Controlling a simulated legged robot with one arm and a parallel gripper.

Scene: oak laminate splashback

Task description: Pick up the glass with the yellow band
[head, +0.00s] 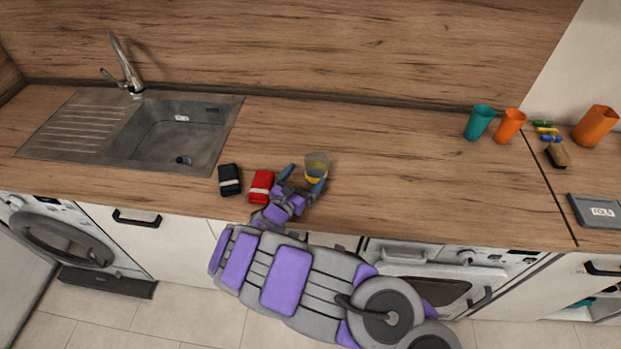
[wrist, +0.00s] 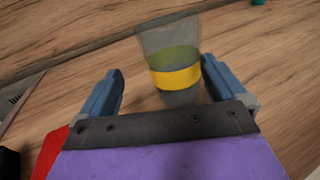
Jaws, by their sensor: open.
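The glass with the yellow band (head: 316,164) stands upright on the wooden counter, near its front edge and right of the red item. In the wrist view the clear glass (wrist: 170,50) shows its yellow band around the lower part. My gripper (head: 302,177) is open beside the glass. In the wrist view the blue-grey fingers (wrist: 158,88) are spread, with the glass between and just beyond them, closer to the right finger. I cannot tell whether that finger touches it. The glass's base is partly hidden by my gripper.
A red item (head: 261,186) and a black item (head: 229,180) lie just left of my gripper. A sink (head: 215,115) is at the left. Teal (head: 479,122) and orange (head: 509,126) cups stand at the right. The counter between the glass and these cups is clear.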

